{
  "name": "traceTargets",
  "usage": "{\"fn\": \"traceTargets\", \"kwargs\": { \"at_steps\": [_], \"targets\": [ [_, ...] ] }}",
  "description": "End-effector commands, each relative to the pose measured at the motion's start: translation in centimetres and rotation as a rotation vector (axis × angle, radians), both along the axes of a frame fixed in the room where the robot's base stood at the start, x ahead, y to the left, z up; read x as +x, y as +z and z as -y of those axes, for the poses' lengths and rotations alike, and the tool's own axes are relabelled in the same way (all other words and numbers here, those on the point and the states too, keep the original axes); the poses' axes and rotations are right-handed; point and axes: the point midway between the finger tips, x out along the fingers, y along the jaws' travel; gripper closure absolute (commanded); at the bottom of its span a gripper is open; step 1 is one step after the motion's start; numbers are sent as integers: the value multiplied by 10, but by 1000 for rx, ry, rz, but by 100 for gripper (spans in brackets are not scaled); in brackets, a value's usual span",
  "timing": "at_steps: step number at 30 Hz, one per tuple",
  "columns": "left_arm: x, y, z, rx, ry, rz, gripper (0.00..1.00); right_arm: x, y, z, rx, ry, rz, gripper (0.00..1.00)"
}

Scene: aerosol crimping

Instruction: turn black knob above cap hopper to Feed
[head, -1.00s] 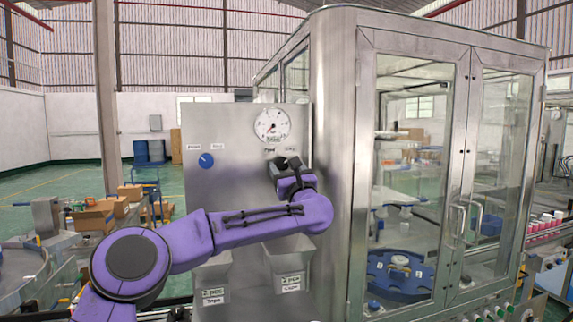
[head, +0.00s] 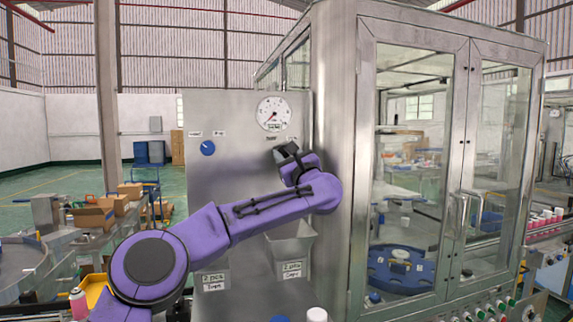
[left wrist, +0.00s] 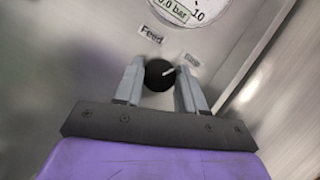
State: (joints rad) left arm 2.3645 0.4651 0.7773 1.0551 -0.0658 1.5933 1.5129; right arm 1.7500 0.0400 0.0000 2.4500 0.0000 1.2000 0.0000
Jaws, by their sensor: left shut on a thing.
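The black knob (left wrist: 160,74) is on the grey metal panel (head: 232,180), under the pressure gauge (head: 272,113) and above the cap hopper (head: 289,244). In the left wrist view a "Feed" label (left wrist: 151,36) is up and left of the knob, and a second, blurred label (left wrist: 192,60) is to its right. The knob's white mark points right and slightly up, toward the blurred label. My left gripper (left wrist: 160,85) is shut on the knob, one finger on each side. In the head view the left gripper (head: 286,153) hides the knob. My right gripper is not in view.
A blue knob (head: 207,148) with its own labels is left on the same panel. A second hopper (head: 214,262) is partly behind my left arm. A glass-doored cabinet (head: 410,170) stands close on the right. A gauge also shows in the left wrist view (left wrist: 183,8).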

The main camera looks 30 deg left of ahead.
Motion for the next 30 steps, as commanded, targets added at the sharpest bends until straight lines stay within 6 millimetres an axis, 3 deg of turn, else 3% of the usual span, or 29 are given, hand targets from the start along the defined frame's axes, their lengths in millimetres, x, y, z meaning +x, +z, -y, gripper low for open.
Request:
{"fn": "traceTargets", "kwargs": {
  "at_steps": [3, 11, 30],
  "targets": [
    [2, -7, 1, -74, 1, 81, 91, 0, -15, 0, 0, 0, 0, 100],
    [3, -2, 2, -235, 0, 266, 91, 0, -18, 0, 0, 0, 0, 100],
    [5, 6, 4, -623, -5, 725, 91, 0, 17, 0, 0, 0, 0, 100]
  ]
}}
